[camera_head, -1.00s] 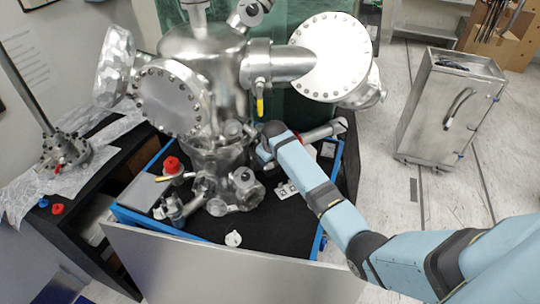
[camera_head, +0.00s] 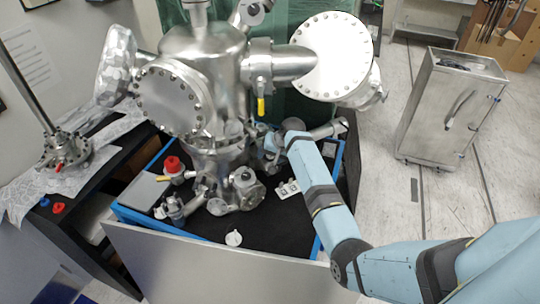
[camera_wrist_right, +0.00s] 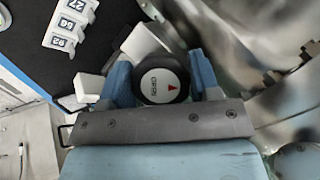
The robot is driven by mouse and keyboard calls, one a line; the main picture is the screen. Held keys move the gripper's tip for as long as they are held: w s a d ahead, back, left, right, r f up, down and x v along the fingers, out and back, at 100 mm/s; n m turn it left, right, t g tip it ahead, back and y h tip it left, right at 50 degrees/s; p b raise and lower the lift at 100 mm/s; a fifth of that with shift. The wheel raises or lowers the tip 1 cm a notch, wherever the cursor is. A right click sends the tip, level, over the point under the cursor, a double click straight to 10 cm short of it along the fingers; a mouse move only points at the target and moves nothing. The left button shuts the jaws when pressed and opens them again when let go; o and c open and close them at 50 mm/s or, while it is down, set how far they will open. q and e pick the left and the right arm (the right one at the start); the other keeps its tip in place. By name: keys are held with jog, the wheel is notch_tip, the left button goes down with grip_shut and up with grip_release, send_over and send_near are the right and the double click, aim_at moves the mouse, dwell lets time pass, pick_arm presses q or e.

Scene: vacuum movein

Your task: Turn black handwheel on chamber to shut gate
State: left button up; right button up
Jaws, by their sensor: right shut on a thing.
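The black handwheel (camera_wrist_right: 163,86) shows in the right wrist view as a round black knob with a white face, a red arrow and lettering that seems to read OPEN. My right gripper (camera_wrist_right: 163,75) is shut on it, with one blue finger at each side. In the head view my right gripper (camera_head: 271,147) is low beside the steel chamber (camera_head: 205,65), and the handwheel cannot be made out there. The gate inside is not visible. My left gripper is not in view.
A red knob (camera_head: 173,164) and several steel valves stand on the black bench top left of my right arm. White number tags (camera_wrist_right: 72,22) lie beside the handwheel. A large round flange (camera_head: 331,57) overhangs behind my gripper. A metal cabinet (camera_head: 450,110) stands on the floor at right.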

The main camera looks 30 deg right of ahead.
jog(key=m+t+y, duration=0.1)
jog(key=m, duration=0.2)
jog(key=shift+a, duration=0.1)
jog(key=shift+m+t+y, duration=0.6)
jog(key=shift+m, duration=1.3)
jog(key=o, duration=0.9)
jog(key=b+v, duration=0.1)
jog(key=v, duration=1.2)
jog(key=shift+s+r+b, duration=0.25)
jog(key=shift+s+b, duration=0.05)
jog(key=shift+b, duration=0.1)
